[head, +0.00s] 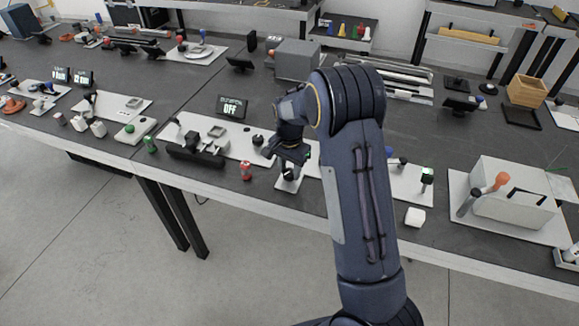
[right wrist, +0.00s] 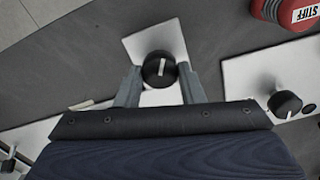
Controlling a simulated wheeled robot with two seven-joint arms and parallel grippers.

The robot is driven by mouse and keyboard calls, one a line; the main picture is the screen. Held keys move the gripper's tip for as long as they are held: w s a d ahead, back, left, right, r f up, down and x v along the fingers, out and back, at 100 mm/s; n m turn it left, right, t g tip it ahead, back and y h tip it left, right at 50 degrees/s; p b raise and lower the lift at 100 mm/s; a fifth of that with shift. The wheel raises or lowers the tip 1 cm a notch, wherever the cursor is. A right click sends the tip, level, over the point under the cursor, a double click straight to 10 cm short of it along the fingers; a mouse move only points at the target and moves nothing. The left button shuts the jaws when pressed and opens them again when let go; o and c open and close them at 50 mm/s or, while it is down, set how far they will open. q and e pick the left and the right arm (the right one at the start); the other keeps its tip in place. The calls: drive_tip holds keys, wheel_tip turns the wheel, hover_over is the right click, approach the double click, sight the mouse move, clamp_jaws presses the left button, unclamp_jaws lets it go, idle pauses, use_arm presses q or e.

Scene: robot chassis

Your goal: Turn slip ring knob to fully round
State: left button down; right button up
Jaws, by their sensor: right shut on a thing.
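A round black knob (right wrist: 158,66) with a white pointer line stands on a small white plate (right wrist: 135,45) in the right wrist view. The line runs roughly up and down in that picture, tilted slightly. My right gripper (right wrist: 159,80) has one finger on each side of this knob and is shut on it. In the head view the right gripper (head: 289,162) points down over the same knob (head: 289,174), near the front edge of the bench. The gripper partly covers the knob there. My left gripper is not in view.
A second black knob (right wrist: 285,103) is on a neighbouring white plate. A red piece marked STIFF (right wrist: 290,12) lies near; a red object (head: 246,171) stands left of the gripper. A display reading OFF (head: 231,107) stands behind. A white cube (head: 414,217) is to the right.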

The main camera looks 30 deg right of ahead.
drive_tip(key=m+p, duration=0.1)
drive_tip(key=m, duration=0.3)
drive_tip(key=shift+r+m, duration=0.15)
drive_tip(key=shift+m, duration=0.15)
drive_tip(key=m+p, duration=0.1)
drive_tip(key=m, duration=0.2)
drive_tip(key=shift+m+p, duration=0.35)
drive_tip(key=shift+m, duration=0.05)
drive_tip(key=m+p, duration=0.1)
drive_tip(key=m, duration=0.2)
drive_tip(key=shift+m, duration=0.3)
drive_tip(key=m+p, duration=0.2)
drive_tip(key=m, duration=0.1)
drive_tip(key=m+p, duration=0.1)
drive_tip(key=m, duration=0.3)
drive_tip(key=shift+p, duration=0.4)
drive_tip(key=m+p, duration=0.1)
drive_tip(key=m, duration=0.2)
drive_tip(key=shift+m+p, duration=0.3)
drive_tip(key=shift+m, duration=0.1)
drive_tip(key=m+p, duration=0.1)
drive_tip(key=m, duration=0.3)
drive_tip(key=shift+p, duration=0.35)
drive_tip(key=shift+m+p, duration=0.5)
drive_tip(key=shift+m, duration=1.1)
